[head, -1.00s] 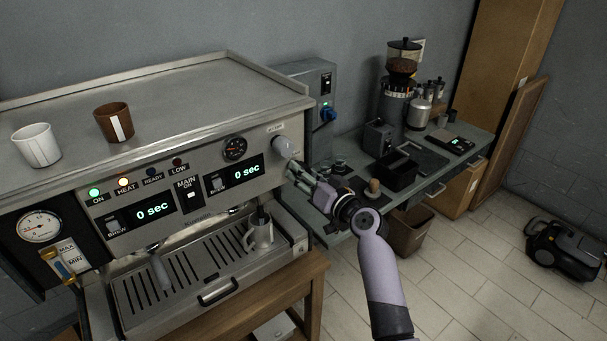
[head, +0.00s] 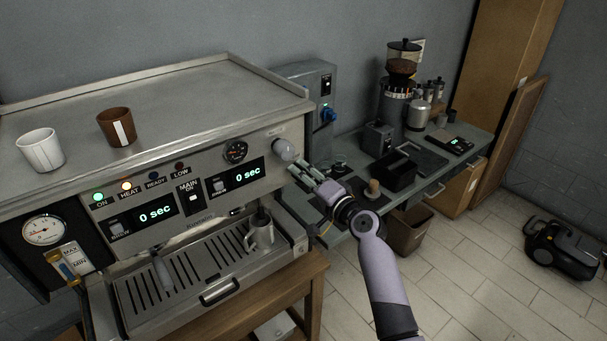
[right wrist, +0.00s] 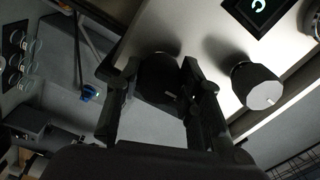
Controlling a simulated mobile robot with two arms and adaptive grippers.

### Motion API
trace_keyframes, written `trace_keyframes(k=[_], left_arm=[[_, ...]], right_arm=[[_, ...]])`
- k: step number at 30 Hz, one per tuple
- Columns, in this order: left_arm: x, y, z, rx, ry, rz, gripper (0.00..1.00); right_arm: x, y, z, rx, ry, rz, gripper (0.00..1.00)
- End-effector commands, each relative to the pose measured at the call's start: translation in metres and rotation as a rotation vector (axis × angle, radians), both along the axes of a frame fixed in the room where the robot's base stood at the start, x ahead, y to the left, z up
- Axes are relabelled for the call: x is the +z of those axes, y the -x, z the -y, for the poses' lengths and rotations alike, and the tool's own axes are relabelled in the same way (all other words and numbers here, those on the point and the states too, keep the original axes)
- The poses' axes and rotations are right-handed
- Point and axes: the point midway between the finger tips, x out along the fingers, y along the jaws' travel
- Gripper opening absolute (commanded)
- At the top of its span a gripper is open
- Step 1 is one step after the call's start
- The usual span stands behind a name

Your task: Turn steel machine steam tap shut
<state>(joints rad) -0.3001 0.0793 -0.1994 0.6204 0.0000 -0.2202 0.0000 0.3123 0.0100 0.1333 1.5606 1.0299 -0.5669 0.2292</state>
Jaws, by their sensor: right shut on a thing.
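The steel machine (head: 190,75) stands at left in the head view. A light grey round knob (head: 284,150) sticks out at its upper right front; the label above it is unreadable. My right gripper (head: 302,173) is just below and right of that knob. In the right wrist view my right gripper (right wrist: 160,72) is shut on a dark round knob (right wrist: 158,85); the gripper hides this knob in the head view. A second knob with a silver face (right wrist: 264,92) stands clear beside it. I cannot tell by label which knob is the steam tap. My left gripper is out of view.
Two cups, one white (head: 41,149) and one brown (head: 116,126), stand on the machine top. A mug (head: 261,232) is on the drip tray (head: 190,285). A side table (head: 478,143) with a grinder (head: 395,100) stands right. A black vacuum cleaner (head: 562,248) is on the floor.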

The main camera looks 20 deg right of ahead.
Motion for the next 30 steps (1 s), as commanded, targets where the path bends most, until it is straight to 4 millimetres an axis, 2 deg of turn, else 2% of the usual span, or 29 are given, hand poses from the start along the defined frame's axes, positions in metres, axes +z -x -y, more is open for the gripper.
trace_keyframes(k=[20, 21, 30], left_arm=[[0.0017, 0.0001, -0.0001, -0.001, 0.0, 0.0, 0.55], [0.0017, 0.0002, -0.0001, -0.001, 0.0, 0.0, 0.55], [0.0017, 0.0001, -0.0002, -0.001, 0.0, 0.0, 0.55]], right_arm=[[-0.0006, 0.0001, 0.0004, -0.001, -0.054, -0.02, 0.07], [-0.0007, 0.0001, 0.0004, -0.001, -0.054, -0.02, 0.37], [-0.0004, 0.0, 0.0002, 0.0, -0.052, -0.02, 0.55]])
